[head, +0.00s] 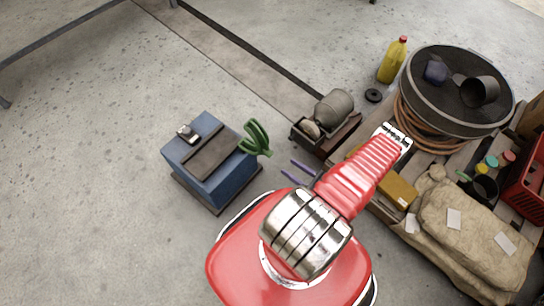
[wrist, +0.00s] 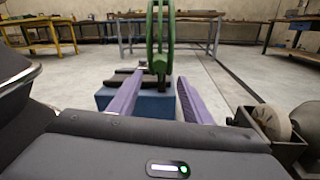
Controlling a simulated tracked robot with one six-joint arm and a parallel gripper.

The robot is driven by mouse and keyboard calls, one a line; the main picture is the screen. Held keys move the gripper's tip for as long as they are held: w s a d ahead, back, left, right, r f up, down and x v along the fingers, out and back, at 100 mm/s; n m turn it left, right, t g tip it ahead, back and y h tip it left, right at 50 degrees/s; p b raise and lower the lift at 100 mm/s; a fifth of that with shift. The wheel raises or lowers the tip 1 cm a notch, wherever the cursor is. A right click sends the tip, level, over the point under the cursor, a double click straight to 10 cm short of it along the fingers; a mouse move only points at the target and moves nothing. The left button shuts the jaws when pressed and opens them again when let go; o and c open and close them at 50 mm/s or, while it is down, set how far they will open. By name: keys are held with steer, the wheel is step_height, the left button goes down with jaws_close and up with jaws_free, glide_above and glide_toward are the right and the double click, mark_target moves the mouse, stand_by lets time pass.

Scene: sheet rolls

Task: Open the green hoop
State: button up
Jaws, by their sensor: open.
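The green hoop (head: 256,139) stands at the right side of a blue box (head: 212,160) on the floor. In the wrist view the hoop (wrist: 160,35) is upright, seen nearly edge-on, with its lower end in front of the blue box (wrist: 158,103). My gripper (head: 288,167) is open and empty, with purple fingers, to the lower right of the hoop and apart from it. In the wrist view my gripper (wrist: 160,76) points at the hoop, whose lower part shows between the fingertips. My arm covers part of the floor in the head view.
A grey bench grinder (head: 334,108) stands right of the hoop. The floor left of the blue box is clear.

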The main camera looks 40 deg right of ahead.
steer(key=w+a, duration=0.1)
steer(key=w, duration=0.9)
steer(key=shift+w+a, duration=0.25)
steer(key=shift+a, duration=0.1)
steer(key=shift+c, duration=0.4)
jaws_close()
